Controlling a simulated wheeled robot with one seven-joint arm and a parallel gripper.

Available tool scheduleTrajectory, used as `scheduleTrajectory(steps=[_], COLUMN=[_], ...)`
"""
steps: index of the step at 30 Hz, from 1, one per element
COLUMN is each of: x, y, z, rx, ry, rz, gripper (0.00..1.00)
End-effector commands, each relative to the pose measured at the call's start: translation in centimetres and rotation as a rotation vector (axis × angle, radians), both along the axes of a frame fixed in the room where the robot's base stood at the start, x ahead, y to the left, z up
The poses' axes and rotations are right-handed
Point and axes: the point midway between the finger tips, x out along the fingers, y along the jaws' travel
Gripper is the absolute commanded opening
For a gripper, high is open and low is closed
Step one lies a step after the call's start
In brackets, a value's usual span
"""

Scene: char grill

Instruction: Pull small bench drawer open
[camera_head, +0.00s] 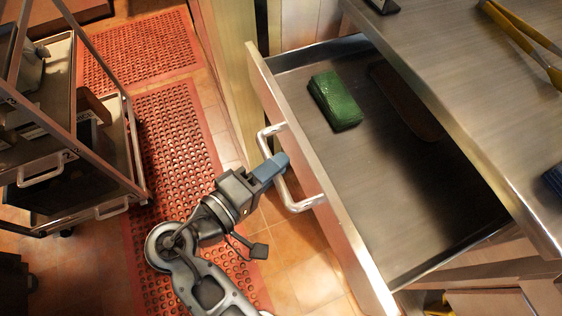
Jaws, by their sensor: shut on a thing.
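The small bench drawer (345,215) is pulled well out from under the steel bench, and its inside shows. Its silver bar handle (291,201) is on the front panel. My gripper (280,163) is at the middle of the handle, with its blue-grey fingertips shut on the bar. The fingertips partly hide the bar. A green block-like item (335,100) lies in the drawer near its front left corner. A dark flat brown item (406,101) lies deeper in the drawer.
The steel bench top (455,60) is above the drawer, with yellow-handled tongs (525,38) on it. A metal cart (75,175) stands at the left. A red perforated mat (175,140) covers the floor between cart and drawer, which looks clear apart from my arm.

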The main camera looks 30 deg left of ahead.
Motion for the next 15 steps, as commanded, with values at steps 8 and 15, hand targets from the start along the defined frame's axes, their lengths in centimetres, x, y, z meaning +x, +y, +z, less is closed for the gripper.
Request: scheduleTrajectory(steps=[8,15], x=[-0.06,-0.05], y=[-0.01,0.01], z=[-0.12,-0.09], rx=[-0.001,-0.001], ry=[0.002,0.001], rz=[-0.001,-0.001], gripper=[0.0,0.39])
